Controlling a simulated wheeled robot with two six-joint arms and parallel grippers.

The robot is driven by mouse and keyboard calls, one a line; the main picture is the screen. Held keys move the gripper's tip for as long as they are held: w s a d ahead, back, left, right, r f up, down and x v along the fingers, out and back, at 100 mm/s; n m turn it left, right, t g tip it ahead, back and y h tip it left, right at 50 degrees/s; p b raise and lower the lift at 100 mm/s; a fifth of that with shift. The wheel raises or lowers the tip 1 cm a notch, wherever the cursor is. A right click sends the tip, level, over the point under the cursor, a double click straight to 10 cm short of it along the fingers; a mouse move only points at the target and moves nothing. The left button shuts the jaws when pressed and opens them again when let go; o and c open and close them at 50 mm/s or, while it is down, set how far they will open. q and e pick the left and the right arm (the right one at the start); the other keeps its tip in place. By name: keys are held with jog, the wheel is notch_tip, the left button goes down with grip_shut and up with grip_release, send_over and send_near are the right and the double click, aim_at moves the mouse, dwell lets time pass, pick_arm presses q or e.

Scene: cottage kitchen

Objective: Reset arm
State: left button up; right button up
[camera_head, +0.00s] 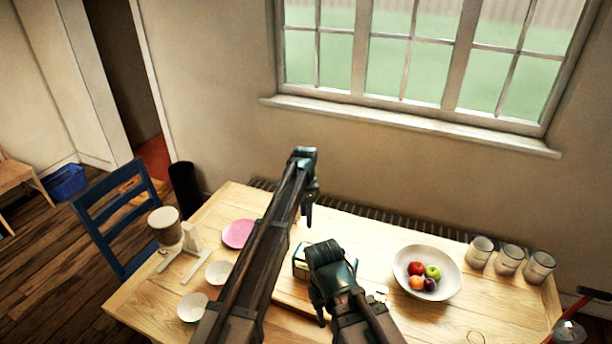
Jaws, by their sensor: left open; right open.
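My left gripper (307,200) is at the end of the long dark arm that reaches up over the table. It hangs above the table's far side, open, with nothing seen between its fingers. My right gripper (325,300) is lower in the picture, over the table's middle. It is open, and its fingers are partly hidden by its own body. No held object shows at either gripper.
The wooden table (449,316) bears a pink plate (237,233), white bowls (219,272), a fruit bowl (448,288) and glass jars (509,260). A board (296,300) lies partly hidden under my arms. A blue chair (113,213) stands left, below the window (410,55) is wall.

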pick_arm(q)
jog(key=s+a+n, duration=0.5)
jog(key=s+a, duration=0.1)
jog(key=s, duration=0.4)
jog(key=s+a+n+t, duration=0.1)
jog(key=s+a+n, duration=0.35)
jog(key=s, duration=0.65)
jog(key=s+a+n, duration=0.5)
jog(key=s+a, duration=0.2)
jog(key=s, duration=0.3)
jog(key=s+d+f+m+y+b, duration=0.1)
jog(key=s+d+f+m+b, duration=0.3)
jog(key=d, duration=0.7)
notch_tip(320, 180, down, 2)
jog(key=shift+s+d+g+b, duration=0.25)
jog(key=shift+s+b, duration=0.45)
jog(key=shift+b, duration=0.35)
